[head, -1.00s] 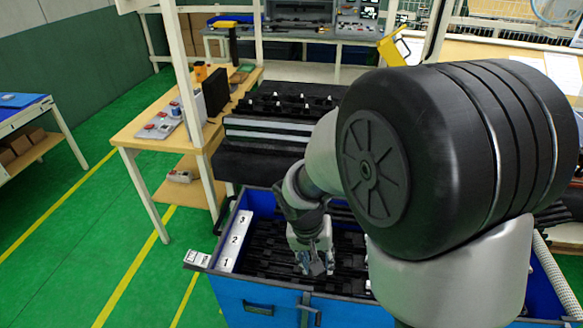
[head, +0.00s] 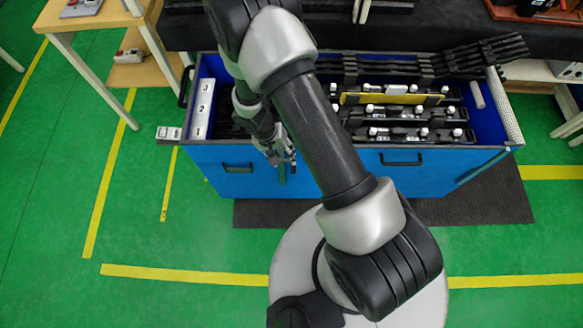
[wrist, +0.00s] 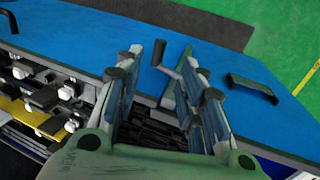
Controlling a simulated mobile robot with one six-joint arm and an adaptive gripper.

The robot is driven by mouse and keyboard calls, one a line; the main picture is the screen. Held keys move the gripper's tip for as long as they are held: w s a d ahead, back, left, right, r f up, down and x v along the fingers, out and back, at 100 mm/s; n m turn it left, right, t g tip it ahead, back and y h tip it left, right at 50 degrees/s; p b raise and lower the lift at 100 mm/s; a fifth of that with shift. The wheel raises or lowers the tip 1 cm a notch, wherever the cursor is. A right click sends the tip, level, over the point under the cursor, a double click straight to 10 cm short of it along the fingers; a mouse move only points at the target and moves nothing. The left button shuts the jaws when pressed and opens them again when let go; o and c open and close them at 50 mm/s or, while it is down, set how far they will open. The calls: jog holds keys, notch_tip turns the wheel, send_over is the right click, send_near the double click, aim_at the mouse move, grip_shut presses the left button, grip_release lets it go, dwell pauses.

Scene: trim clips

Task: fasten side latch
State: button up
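A blue cabinet (head: 340,172) with an open top stands in front of me. My gripper (head: 277,155) is at its front upper edge, left of centre, pointing down. A narrow dark greenish upright piece (head: 282,174), possibly the side latch, shows just below the fingertips on the front face. In the wrist view my gripper (wrist: 172,80) is open, its blue-padded fingers apart. A small grey bent lever (wrist: 172,72) shows between or just beyond them, against the blue panel. I cannot tell whether the fingers touch it. Part of it is hidden by the right finger.
Black pull handles sit on the front face left (head: 238,167) and right (head: 402,159). Inside are black rails with white clips and a yellow strip (head: 395,98). A numbered white strip (head: 203,107) lines the left end. The green floor in front is clear around a dark mat (head: 470,200).

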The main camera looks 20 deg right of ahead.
aim_at(292, 170)
jog(key=b+x, duration=0.2)
jog(key=x, duration=0.8)
grip_shut()
jog(key=shift+b, duration=0.3)
